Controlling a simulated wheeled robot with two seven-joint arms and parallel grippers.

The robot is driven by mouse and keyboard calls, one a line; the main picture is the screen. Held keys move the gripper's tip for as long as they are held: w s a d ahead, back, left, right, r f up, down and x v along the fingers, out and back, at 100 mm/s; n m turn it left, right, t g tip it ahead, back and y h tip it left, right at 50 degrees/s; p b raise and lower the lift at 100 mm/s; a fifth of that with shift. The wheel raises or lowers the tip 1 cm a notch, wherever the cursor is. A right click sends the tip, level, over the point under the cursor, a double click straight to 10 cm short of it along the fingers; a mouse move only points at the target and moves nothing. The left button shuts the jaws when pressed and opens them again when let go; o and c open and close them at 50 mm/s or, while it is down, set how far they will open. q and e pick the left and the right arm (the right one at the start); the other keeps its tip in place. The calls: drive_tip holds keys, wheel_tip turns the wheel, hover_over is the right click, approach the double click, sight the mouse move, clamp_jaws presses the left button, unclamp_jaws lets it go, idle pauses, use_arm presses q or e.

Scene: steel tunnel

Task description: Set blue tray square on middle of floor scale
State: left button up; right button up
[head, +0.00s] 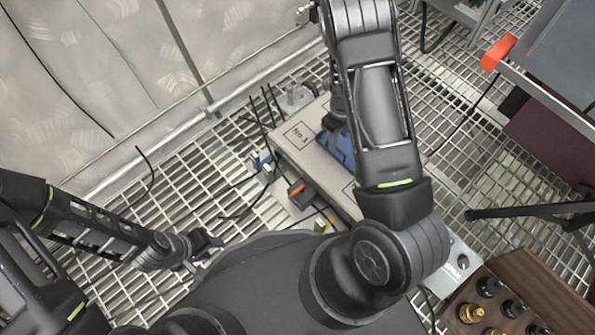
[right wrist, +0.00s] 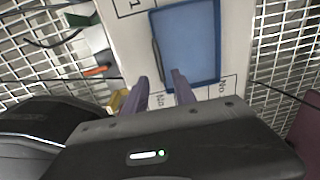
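The blue tray (head: 337,150) is on the beige floor scale (head: 318,178) and is largely hidden by my right arm in the head view. In the right wrist view the tray (right wrist: 192,45) lies slightly turned over the scale's pale top (right wrist: 128,50), between printed marks. I cannot tell whether it rests fully on the top. My right gripper (right wrist: 160,76) has its fingers apart, around the line of the tray's left rim near its lower left corner; contact is unclear. My left gripper (head: 203,252) is low at the left, away from the tray, and seems empty.
Cables and small connectors (head: 265,165) lie left of the scale on the floor grating (head: 200,170). A wooden case with knobbed weights (head: 490,300) stands at the lower right. A dark-topped unit with an orange part (head: 498,52) is at the upper right.

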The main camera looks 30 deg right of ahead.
drive_tip(key=s+a+f+n+y, duration=0.1)
drive_tip(key=s+a+f+n, duration=0.1)
drive_tip(key=s+a+n, duration=0.35)
drive_tip(key=s+a+f+n+y, duration=0.1)
drive_tip(key=s+a+f+n, duration=0.15)
drive_tip(key=a+n, duration=0.6)
drive_tip(key=s+a+r+n+y, duration=0.1)
drive_tip(key=s+a+n, duration=0.2)
drive_tip(key=a+n, duration=0.4)
drive_tip(key=s+a+r+n+t+y, duration=0.1)
drive_tip(key=s+a+r+n, duration=0.1)
drive_tip(key=s+a+n, duration=0.2)
drive_tip(key=a+n, duration=0.3)
drive_tip(key=n, duration=0.2)
drive_tip(key=shift+n+y, duration=0.3)
drive_tip(key=shift+d+f, duration=0.1)
